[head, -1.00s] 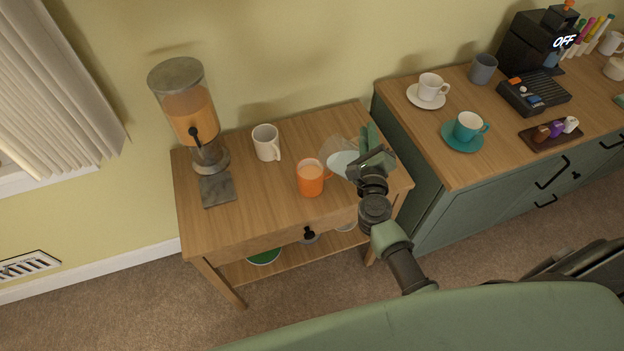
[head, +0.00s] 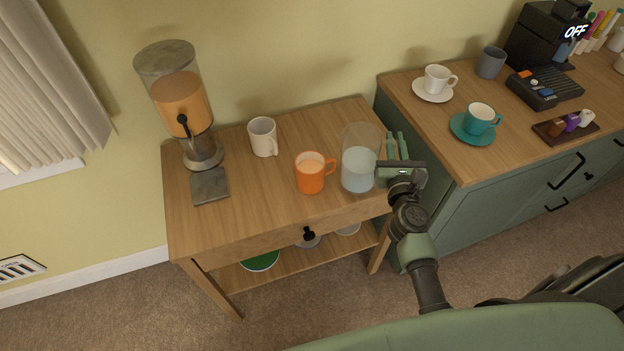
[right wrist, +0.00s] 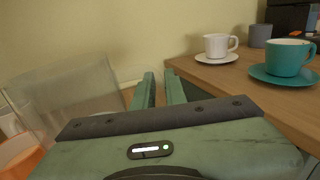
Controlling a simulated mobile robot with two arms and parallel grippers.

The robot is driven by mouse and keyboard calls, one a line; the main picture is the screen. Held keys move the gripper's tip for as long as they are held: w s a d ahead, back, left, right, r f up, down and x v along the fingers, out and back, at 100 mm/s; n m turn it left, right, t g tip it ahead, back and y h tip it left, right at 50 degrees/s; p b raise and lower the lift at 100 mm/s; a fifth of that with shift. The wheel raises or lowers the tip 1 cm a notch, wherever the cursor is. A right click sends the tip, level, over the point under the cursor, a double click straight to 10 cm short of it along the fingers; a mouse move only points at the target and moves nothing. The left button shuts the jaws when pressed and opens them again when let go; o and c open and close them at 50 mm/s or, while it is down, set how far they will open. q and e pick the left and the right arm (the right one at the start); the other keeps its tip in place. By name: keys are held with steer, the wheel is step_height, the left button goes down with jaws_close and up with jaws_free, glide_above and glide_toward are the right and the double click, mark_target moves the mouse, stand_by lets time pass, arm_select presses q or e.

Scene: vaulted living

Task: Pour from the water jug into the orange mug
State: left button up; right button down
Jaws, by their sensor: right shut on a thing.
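The clear water jug (head: 360,160) holds pale water and stands upright just right of the orange mug (head: 310,174); I cannot tell whether its base touches the side table. My right gripper (head: 397,148) is shut at the jug's right side, on its handle, which the fingers hide. In the right wrist view the jug (right wrist: 70,95) shows left of the right gripper (right wrist: 160,92), with the orange mug (right wrist: 18,155) at the lower left edge. The orange mug is upright on the table with a pale orange inside; I cannot tell its contents. My left gripper is not in view.
The wooden side table (head: 235,225) also bears a cream mug (head: 262,136) and a drink dispenser (head: 182,105). A green cabinet (head: 445,170) on the right bears a white cup (head: 437,79) and a teal cup (head: 480,118), both on saucers. The table's front left is clear.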

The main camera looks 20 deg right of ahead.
steer(key=shift+d+f+m, duration=0.1)
steer(key=shift+d+m, duration=0.05)
steer(key=shift+m, duration=0.15)
step_height(320, 180, up, 4)
steer(key=p, duration=0.4)
stand_by(0.5)
